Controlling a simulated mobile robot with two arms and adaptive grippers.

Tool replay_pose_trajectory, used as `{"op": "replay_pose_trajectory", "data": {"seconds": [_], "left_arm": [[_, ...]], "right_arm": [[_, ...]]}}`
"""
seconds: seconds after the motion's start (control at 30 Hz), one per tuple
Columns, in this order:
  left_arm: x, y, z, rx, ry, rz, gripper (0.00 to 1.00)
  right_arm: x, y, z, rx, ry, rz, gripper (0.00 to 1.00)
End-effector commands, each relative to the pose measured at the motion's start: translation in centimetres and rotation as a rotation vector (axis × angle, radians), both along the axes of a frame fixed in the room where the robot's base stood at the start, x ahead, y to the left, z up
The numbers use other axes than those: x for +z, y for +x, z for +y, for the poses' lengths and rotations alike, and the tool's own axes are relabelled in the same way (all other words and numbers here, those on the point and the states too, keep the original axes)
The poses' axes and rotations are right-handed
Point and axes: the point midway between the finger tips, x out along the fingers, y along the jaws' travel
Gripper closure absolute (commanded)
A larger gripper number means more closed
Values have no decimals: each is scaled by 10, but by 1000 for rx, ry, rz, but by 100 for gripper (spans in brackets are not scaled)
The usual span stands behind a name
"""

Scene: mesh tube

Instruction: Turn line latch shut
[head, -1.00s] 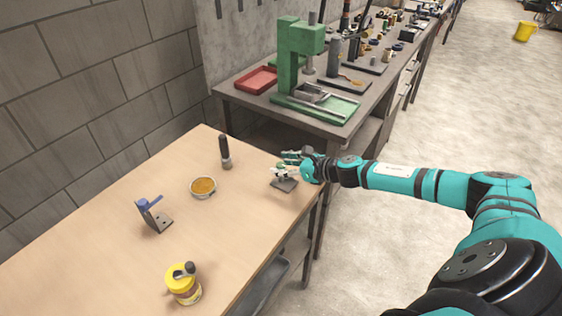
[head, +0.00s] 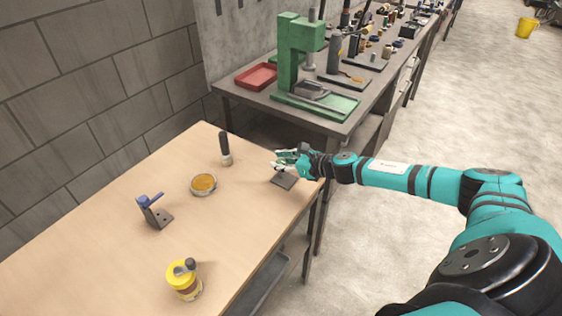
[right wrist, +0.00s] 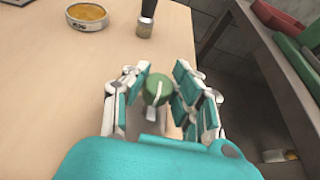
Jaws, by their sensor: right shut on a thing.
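The line latch (right wrist: 157,89) shows in the right wrist view as a green rounded knob with a pale lever hanging on its near side. In the head view its dark base plate (head: 284,181) sits near the right edge of the wooden table, and my fingers cover most of the latch above it. My right gripper (head: 282,159) reaches in from the right over the plate. In the right wrist view its fingers (right wrist: 160,80) stand on both sides of the green knob, shut on it. My left gripper is not in view.
On the wooden table (head: 110,225) stand a bracket with a blue lever (head: 152,208), a bowl of orange stuff (head: 203,184), a dark-handled tool (head: 225,149) and a yellow-lidded jar (head: 183,281). A grey bench with a green press (head: 291,55) stands behind.

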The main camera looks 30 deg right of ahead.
Motion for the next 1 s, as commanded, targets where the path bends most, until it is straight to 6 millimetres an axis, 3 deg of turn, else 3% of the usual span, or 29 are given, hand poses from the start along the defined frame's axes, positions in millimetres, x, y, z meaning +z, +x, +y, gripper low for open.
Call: {"op": "replay_pose_trajectory", "data": {"seconds": [0.37, 1.0], "left_arm": [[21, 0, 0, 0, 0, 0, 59], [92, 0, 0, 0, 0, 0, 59]], "right_arm": [[3, -1, 3, -129, 7, 4, 100], [4, 0, 4, -716, 7, 5, 100]]}}
